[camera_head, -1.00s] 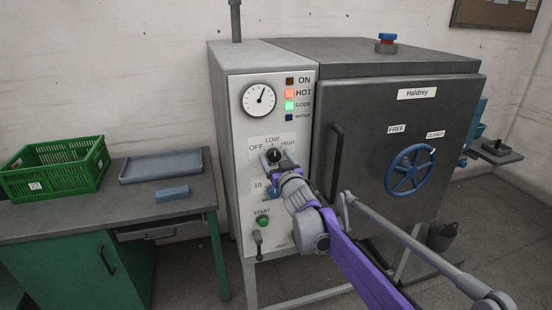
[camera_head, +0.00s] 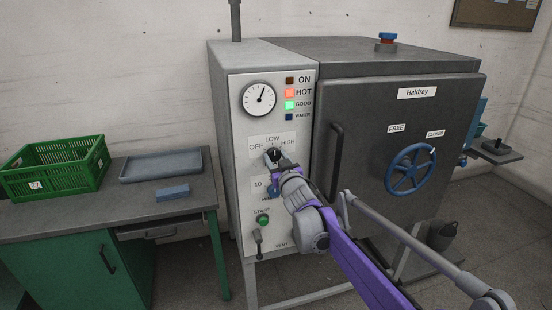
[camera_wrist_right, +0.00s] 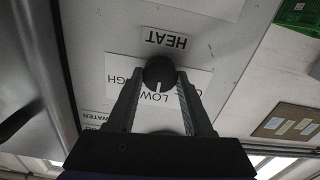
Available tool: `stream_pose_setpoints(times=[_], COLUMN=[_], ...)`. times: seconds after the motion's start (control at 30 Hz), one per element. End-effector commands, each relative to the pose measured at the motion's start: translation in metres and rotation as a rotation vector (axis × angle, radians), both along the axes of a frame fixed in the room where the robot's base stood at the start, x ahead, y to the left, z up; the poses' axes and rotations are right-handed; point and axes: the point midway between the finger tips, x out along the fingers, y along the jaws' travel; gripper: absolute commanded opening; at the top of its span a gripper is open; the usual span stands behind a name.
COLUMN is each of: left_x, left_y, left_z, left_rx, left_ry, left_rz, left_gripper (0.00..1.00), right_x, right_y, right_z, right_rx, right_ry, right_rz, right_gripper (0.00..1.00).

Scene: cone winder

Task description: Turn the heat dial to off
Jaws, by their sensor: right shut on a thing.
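The heat dial (camera_head: 274,154) is a black round knob on the white control panel, with OFF at its left, LOW above and HIGH at its right. In the right wrist view the dial (camera_wrist_right: 159,73) sits between my fingertips, and its white mark points at LOW. My right gripper (camera_head: 273,157) is shut on the dial; it also shows in the right wrist view (camera_wrist_right: 159,80). In the head view the gripper partly hides the dial. My left gripper is not in view.
Below the dial are a blue timer knob (camera_head: 273,191), partly hidden by my arm, a green START button (camera_head: 263,220) and a vent lever (camera_head: 258,240). The HOT lamp (camera_head: 290,94) and GOOD lamp (camera_head: 290,106) are lit. The oven door handle (camera_head: 336,160) stands right of the panel.

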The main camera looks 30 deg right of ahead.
Motion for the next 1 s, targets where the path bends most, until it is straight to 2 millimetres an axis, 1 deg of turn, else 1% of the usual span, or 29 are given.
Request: stream_pose_setpoints(times=[0.27, 0.7, 1.0], left_x=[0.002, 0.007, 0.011], left_y=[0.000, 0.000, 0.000], left_z=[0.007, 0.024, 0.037], left_rx=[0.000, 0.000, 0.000], left_ry=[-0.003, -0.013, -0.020], left_rz=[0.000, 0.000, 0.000], left_gripper=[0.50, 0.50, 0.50], right_x=[0.000, 0.001, 0.001], right_y=[0.000, 0.001, 0.001], right_z=[0.001, 0.001, 0.001], right_rx=[-0.149, -0.547, -0.791], right_ry=[0.036, 0.132, 0.190], right_rz=[0.000, 0.000, 0.000], right_gripper=[0.00, 0.00, 0.00])
